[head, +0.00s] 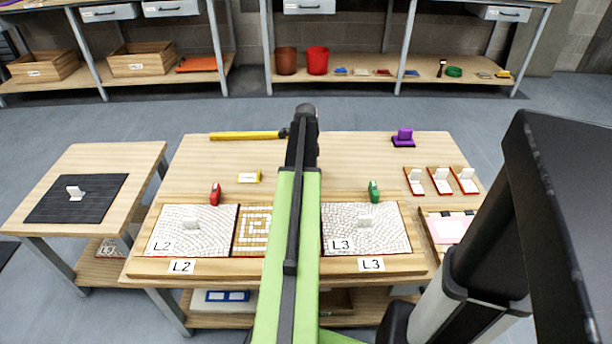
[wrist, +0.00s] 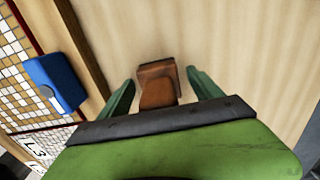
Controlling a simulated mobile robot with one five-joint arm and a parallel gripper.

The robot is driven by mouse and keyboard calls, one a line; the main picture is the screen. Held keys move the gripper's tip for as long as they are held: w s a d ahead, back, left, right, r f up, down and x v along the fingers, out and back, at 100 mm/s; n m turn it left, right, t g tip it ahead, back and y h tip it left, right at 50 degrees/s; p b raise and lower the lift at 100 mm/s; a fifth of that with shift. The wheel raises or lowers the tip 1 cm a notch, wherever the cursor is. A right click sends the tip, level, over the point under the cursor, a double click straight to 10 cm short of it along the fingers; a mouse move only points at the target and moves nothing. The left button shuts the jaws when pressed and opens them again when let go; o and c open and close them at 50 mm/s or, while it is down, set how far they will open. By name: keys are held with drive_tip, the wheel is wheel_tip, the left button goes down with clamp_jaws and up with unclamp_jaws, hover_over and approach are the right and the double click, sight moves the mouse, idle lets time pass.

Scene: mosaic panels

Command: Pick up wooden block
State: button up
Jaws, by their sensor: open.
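The wooden block (wrist: 158,90) shows in the wrist view as a brown piece with a darker far part and a lighter, rounded near part. It lies on the pale wooden tabletop (wrist: 235,40). My gripper (wrist: 160,77) is open, with one green finger on each side of the block. Gaps show between the block and both fingers, and the height of the fingers above the table is hard to tell. The block's near end is partly hidden by my gripper's dark edge. In the head view my arm hides the block and the fingers.
A blue clip (wrist: 56,82) sits on the mosaic panel edge, left of my gripper. In the head view, red (head: 215,194) and green (head: 374,191) clips stand along the panel frame. A yellow level (head: 247,135) and a purple object (head: 404,137) lie farther back.

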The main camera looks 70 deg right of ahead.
drive_tip(key=c, duration=1.5)
drive_tip(key=shift+o, duration=0.2)
drive_tip(key=shift+r, duration=0.1)
drive_tip(key=shift+r+p, duration=0.6)
drive_tip(key=shift+p, duration=0.05)
drive_tip(key=r+p, duration=0.4)
drive_tip(key=shift+s+a, duration=0.1)
drive_tip(key=shift+s, duration=0.2)
drive_tip(key=s+a+r+p, duration=0.2)
drive_tip(key=s+r+p, duration=0.3)
drive_tip(key=s, duration=0.5)
drive_tip(key=shift+s+a+r+p, duration=0.35)
drive_tip(key=shift+s, duration=0.05)
